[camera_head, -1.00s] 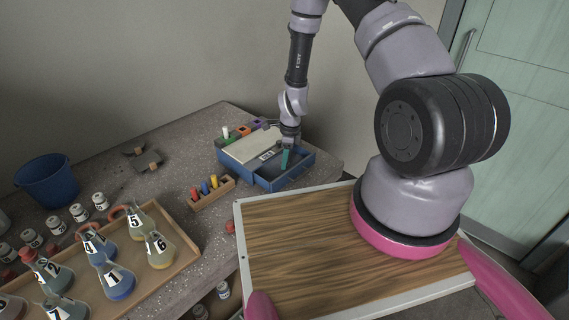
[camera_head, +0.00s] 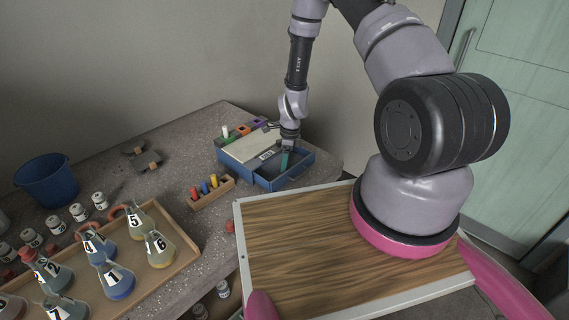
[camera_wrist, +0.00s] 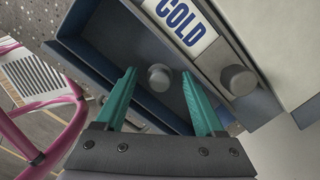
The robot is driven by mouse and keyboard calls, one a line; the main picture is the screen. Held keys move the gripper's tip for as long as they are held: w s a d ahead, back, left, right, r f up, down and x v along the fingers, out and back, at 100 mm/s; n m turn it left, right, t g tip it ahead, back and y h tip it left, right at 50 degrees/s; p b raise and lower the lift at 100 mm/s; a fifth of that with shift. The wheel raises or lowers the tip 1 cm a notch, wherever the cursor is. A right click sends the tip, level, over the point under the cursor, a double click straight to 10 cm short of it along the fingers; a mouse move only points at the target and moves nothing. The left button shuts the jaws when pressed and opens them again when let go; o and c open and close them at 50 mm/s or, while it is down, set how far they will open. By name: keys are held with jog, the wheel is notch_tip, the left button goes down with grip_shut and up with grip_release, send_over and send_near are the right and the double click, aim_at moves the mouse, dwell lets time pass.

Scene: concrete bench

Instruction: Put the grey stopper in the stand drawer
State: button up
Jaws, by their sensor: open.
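The blue stand (camera_head: 235,157) is on the bench, with a pale top and a label that reads COLD in the wrist view (camera_wrist: 185,22). Its blue drawer (camera_head: 282,182) is pulled out; the drawer also shows in the wrist view (camera_wrist: 85,55). My gripper (camera_head: 286,165) is over the drawer, fingers pointing down. In the wrist view my gripper (camera_wrist: 159,76) is open, with teal fingers apart. A round grey piece, seemingly the grey stopper (camera_wrist: 160,78), shows between the fingertips inside the drawer, with a gap on both sides. In the head view the gripper and drawer wall hide it.
A grey knob (camera_wrist: 238,80) is on the stand's face beside the label. A wooden rack (camera_head: 212,193) of coloured stoppers stands left of the stand. A tray (camera_head: 178,268) of numbered flasks, several small jars and a blue bucket (camera_head: 47,181) fill the left.

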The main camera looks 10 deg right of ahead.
notch_tip(320, 180, up, 12)
jog(key=d, duration=0.1)
notch_tip(320, 180, up, 14)
jog(key=n+t, duration=0.2)
jog(key=n, duration=0.2)
send_over(288, 167)
jog(key=w, duration=0.1)
jog(key=s+d+r+n+t+y, duration=0.1)
jog(key=s+r+n, duration=0.3)
jog(key=r, duration=1)
jog(key=s+d+r+n+t, duration=0.1)
jog(key=s+r+n, duration=0.3)
jog(key=s+r, duration=0.4)
jog(key=s+d+r+n+t, duration=0.2)
jog(key=s+r+n, duration=0.3)
jog(key=s+r, duration=0.3)
jog(key=s, duration=0.3)
jog(key=shift+s+d+r+n+t, duration=0.25)
jog(key=shift+s+d+n+t, duration=0.05)
jog(key=shift+t, duration=0.1)
